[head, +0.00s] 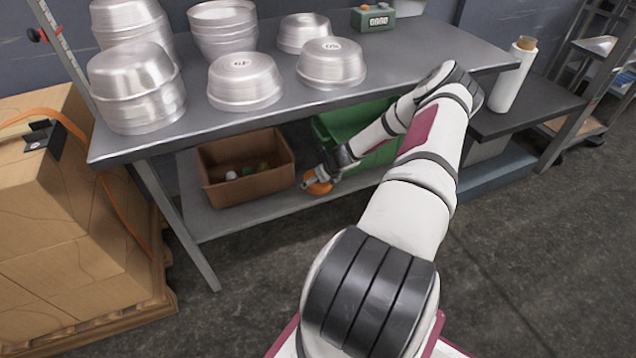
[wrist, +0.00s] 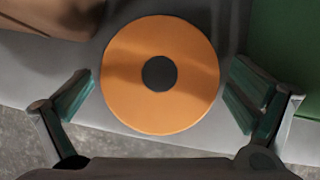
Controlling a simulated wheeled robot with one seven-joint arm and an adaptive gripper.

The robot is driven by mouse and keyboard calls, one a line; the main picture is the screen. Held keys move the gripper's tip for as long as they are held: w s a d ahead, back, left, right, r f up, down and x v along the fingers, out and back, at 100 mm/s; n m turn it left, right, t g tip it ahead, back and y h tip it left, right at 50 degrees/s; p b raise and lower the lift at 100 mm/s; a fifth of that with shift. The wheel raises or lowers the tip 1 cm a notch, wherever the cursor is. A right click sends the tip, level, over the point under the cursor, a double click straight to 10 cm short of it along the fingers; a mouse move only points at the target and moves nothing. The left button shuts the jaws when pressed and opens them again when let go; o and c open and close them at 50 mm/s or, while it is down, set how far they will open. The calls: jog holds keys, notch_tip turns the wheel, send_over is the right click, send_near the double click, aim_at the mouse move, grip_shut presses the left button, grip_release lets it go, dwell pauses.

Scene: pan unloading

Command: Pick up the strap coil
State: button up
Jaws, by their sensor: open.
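The strap coil (wrist: 190,85) is an orange disc with a dark round centre, lying on the grey lower shelf of the table. In the head view the coil (head: 317,186) shows between the brown bin and the green crate, partly covered by my gripper (head: 318,178). In the wrist view my gripper (wrist: 160,98) is open, with one finger to the left of the coil and one to the right. The fingertips reach beside the coil's lower half, with a small gap on each side. Nothing is held.
A brown bin (head: 222,192) with small items stands left of the coil on the lower shelf (head: 205,222). A green crate (head: 330,140) stands to the right. The tabletop (head: 195,120) above carries several metal pans. Stacked cartons (head: 60,240) stand at the far left.

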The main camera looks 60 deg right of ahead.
jog(key=c, duration=1.2)
jog(key=shift+r, duration=0.15)
